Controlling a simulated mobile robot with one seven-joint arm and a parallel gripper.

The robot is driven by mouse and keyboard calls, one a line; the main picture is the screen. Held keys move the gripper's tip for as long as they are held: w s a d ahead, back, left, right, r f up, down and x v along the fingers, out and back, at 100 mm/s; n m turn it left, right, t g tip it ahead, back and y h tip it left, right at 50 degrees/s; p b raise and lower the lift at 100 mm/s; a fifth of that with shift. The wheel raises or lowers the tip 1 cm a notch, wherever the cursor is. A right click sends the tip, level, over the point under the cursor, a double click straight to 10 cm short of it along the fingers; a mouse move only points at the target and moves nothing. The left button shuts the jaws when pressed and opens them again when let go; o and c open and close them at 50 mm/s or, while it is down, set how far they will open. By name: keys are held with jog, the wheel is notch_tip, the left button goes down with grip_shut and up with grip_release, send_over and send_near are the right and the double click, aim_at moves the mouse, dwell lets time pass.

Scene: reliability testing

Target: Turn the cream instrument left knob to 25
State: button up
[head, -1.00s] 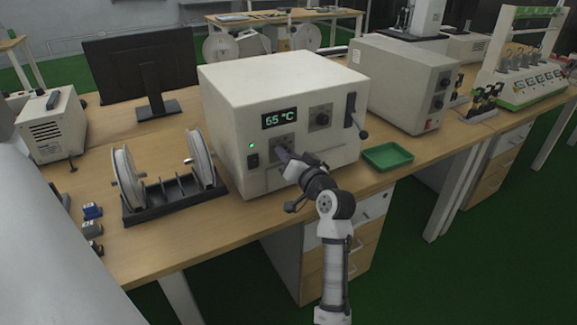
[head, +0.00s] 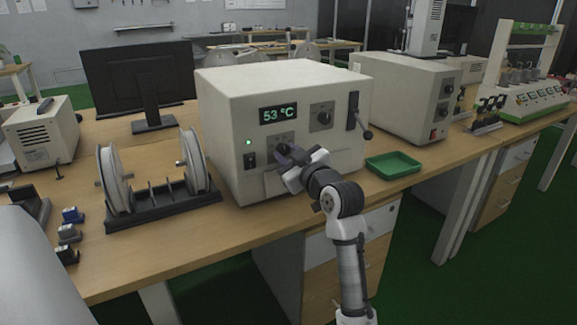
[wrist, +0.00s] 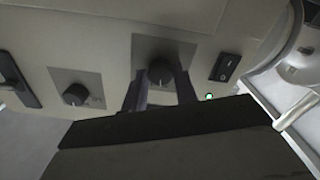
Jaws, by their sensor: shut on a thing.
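The cream instrument (head: 240,95) stands on the wooden bench, and its green display (head: 278,113) reads 53 °C. My gripper (head: 284,152) reaches its front at the left knob, below the display. In the wrist view the two fingers (wrist: 160,88) are shut on either side of the left knob (wrist: 160,70), a dark knob on a grey plate. The head view mostly hides this knob behind my gripper. The right knob (head: 324,118) is free and also shows in the wrist view (wrist: 75,94). A green light (head: 248,142) is lit.
A black switch (head: 250,160) is left of the gripped knob, and a lever handle (head: 365,131) juts out at the instrument's right. A green tray (head: 394,166) lies to the right. A reel rack (head: 165,203) stands close at left.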

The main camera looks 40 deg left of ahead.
jog(key=n+b, duration=0.4)
jog(key=n, duration=0.1)
jog(key=shift+f+n, duration=0.15)
jog(key=shift+n, duration=0.15)
jog(key=n+b, duration=0.3)
jog(key=n, duration=0.2)
jog(key=shift+n, duration=0.3)
jog(key=o, duration=1)
jog(key=shift+r, duration=0.2)
jog(key=shift+c, duration=0.2)
jog(key=v, duration=1.4)
jog(key=shift+a, duration=0.1)
